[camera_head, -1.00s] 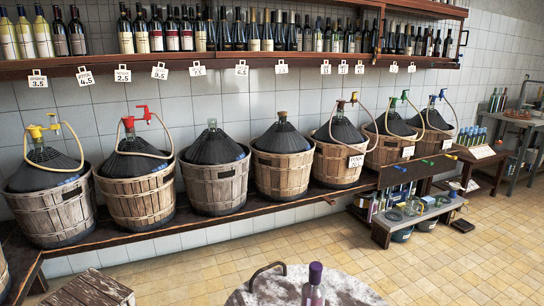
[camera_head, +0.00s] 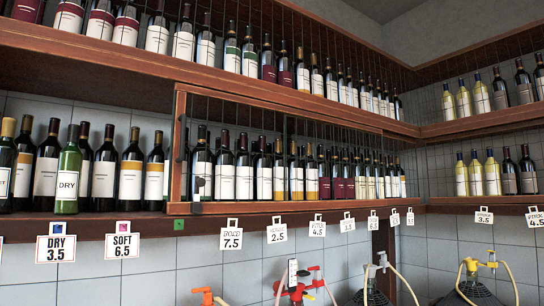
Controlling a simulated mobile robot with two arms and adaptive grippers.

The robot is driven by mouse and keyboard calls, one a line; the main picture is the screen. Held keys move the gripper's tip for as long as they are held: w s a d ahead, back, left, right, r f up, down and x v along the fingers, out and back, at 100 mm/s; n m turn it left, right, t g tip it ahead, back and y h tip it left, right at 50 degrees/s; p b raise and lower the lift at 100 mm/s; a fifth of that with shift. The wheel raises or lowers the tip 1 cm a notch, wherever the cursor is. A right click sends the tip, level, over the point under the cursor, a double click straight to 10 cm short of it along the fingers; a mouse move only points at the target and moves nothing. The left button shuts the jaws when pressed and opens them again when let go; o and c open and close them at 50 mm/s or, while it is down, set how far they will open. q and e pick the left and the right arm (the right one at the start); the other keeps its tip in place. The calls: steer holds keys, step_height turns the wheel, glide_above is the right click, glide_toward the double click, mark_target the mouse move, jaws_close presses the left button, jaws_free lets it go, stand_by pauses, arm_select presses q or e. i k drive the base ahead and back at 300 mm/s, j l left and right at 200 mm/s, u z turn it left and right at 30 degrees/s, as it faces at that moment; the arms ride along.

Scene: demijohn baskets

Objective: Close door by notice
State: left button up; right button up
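A wood-framed section (camera_head: 179,150) stands in the lower bottle shelf, with a dark latch or handle (camera_head: 197,187) near its lower left. It looks like a door, but I cannot tell whether it is open or shut. Paper notices hang along the shelf edge. A red-bordered one reads "DRY 3.5" (camera_head: 56,250) and another reads "SOFT 6.5" (camera_head: 122,247), both left of the frame. A white tag reading 7.5 (camera_head: 231,236) hangs below the frame. I cannot tell which is the task's notice. Neither gripper is in view.
Wine bottles crowd the upper shelf (camera_head: 300,98) and the lower shelf (camera_head: 100,218). A green bottle (camera_head: 68,172) stands left of the frame. Shelves continue around the corner at right. Red taps (camera_head: 300,285) and a yellow tap (camera_head: 478,264) rise at the bottom edge.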

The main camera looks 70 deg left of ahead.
mark_target(178, 124)
steer(key=u, duration=2.1)
